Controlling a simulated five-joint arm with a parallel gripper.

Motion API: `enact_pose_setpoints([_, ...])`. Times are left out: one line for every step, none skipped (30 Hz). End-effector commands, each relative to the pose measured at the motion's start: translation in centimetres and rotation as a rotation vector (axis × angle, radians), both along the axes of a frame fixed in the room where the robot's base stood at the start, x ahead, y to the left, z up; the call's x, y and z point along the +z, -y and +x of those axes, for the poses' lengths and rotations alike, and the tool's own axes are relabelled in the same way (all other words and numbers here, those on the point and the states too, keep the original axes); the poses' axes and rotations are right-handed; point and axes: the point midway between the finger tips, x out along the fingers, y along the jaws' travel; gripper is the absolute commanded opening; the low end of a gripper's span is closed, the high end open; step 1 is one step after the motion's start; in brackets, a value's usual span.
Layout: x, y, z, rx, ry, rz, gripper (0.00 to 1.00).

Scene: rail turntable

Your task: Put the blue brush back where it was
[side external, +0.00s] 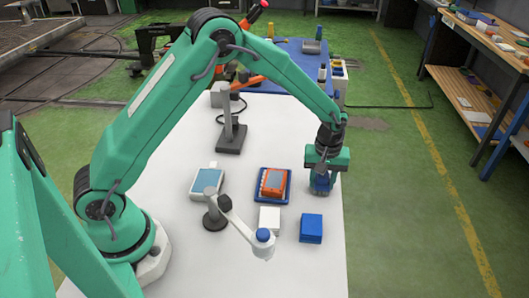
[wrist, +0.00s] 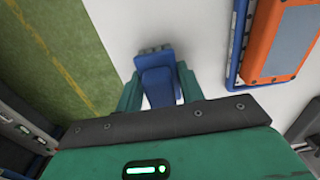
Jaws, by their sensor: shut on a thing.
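My gripper (side external: 321,178) is over the right edge of the white table, just right of the blue tray. It is shut on the blue brush (wrist: 157,82), which shows between the two green fingers in the wrist view. The brush has a blue body with a grey strip at its far end. In the side external view the brush (side external: 320,187) is mostly hidden by the fingers, low near the tabletop. I cannot tell whether it touches the table.
A blue tray (side external: 261,195) holds an orange case (side external: 274,182) left of my gripper. A blue box (side external: 311,228) and a white box (side external: 270,217) stand nearer the camera. A jointed stand (side external: 236,219) and a blue-topped device (side external: 207,182) are further left. The table edge is close on the right.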

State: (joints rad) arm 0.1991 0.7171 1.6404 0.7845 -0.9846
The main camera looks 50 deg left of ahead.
Motion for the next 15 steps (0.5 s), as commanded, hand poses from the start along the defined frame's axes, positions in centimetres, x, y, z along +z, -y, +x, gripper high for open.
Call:
enact_pose_setpoints([-0.06, 0.0, 0.0, 0.0, 0.0, 0.0, 0.16])
enact_pose_setpoints([-0.13, 0.0, 0.0, 0.0, 0.0, 0.0, 0.16])
enact_pose_setpoints([-0.22, 0.0, 0.0, 0.0, 0.0, 0.0, 0.16])
enact_pose_setpoints([-0.29, 0.0, 0.0, 0.0, 0.0, 0.0, 0.16])
enact_pose_setpoints([-0.32, -0.01, -0.01, 0.0, 0.0, 0.0, 0.4])
enact_pose_setpoints([-0.29, 0.0, 0.0, 0.0, 0.0, 0.0, 0.48])
enact_pose_setpoints([-0.29, 0.0, 0.0, 0.0, 0.0, 0.0, 0.53])
enact_pose_setpoints([-0.29, 0.01, -0.01, 0.0, 0.0, 0.0, 0.59])
enact_pose_setpoints([-0.29, -0.01, -0.01, 0.0, 0.0, 0.0, 0.6])
enact_pose_setpoints([-0.29, -0.01, -0.01, 0.0, 0.0, 0.0, 0.6])
enact_pose_setpoints([-0.28, -0.01, -0.01, 0.0, 0.0, 0.0, 0.6])
enact_pose_setpoints([-0.28, -0.01, -0.01, 0.0, 0.0, 0.0, 0.6])
enact_pose_setpoints([-0.28, 0.01, -0.01, 0.0, 0.0, 0.0, 0.6])
enact_pose_setpoints([-0.28, 0.0, 0.0, 0.0, 0.0, 0.0, 0.6])
enact_pose_setpoints([-0.27, 0.0, 0.0, 0.0, 0.0, 0.0, 0.6])
